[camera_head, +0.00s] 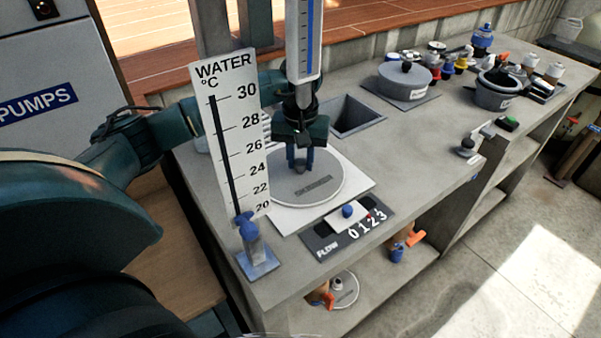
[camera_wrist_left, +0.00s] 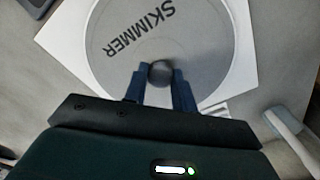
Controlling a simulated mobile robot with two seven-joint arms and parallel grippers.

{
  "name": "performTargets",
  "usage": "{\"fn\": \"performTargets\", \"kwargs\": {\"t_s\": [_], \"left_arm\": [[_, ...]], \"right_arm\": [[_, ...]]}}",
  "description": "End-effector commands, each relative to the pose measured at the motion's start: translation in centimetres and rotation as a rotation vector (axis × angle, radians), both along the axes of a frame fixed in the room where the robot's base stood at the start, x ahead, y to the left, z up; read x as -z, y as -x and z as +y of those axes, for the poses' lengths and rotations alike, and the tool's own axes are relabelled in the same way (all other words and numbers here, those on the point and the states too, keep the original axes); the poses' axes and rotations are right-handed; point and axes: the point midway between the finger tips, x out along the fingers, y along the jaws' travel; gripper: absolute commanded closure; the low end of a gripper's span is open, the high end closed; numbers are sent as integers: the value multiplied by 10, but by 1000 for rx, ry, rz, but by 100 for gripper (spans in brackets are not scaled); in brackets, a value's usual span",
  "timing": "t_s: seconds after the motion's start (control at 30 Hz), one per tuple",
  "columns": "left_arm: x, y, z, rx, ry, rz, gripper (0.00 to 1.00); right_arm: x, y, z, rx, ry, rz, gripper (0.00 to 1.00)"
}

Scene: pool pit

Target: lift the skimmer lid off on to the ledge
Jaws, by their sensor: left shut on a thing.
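The skimmer lid (camera_head: 318,191) is a round grey disc with a dark knob, seated in a white square frame (camera_head: 289,216) on the grey ledge. In the left wrist view the lid (camera_wrist_left: 190,40) shows the word SKIMMER, and its knob (camera_wrist_left: 160,73) sits between the blue fingertips. My left gripper (camera_head: 300,163) points down over the lid and is shut on the knob; it also shows in the left wrist view (camera_wrist_left: 161,88). I cannot tell any gap between lid and frame. My right gripper is not in view.
The grey ledge (camera_head: 395,150) has bare room right of the lid. A square opening (camera_head: 355,116) lies behind it. A WATER thermometer board (camera_head: 232,140) stands at the left, a FLOW slider panel (camera_head: 347,232) in front. A grey pot (camera_head: 404,81) and several small items stand farther back.

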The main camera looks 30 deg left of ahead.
Motion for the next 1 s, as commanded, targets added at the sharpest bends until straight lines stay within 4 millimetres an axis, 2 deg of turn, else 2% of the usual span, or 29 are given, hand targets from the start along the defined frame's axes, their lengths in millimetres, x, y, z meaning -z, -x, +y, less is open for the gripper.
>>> {"fn": "performTargets", "kwargs": {"t_s": [0.27, 0.47, 0.57, 1.0], "left_arm": [[-3, 0, 0, 0, 0, -2, 100], [-21, -1, 0, 0, 0, -5, 100], [-39, -1, 0, 0, 0, -7, 100], [-148, -1, 0, -1, 0, -6, 100]], "right_arm": [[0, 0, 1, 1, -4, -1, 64], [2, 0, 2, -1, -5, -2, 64], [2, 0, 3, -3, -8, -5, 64], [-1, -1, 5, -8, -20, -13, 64]]}}
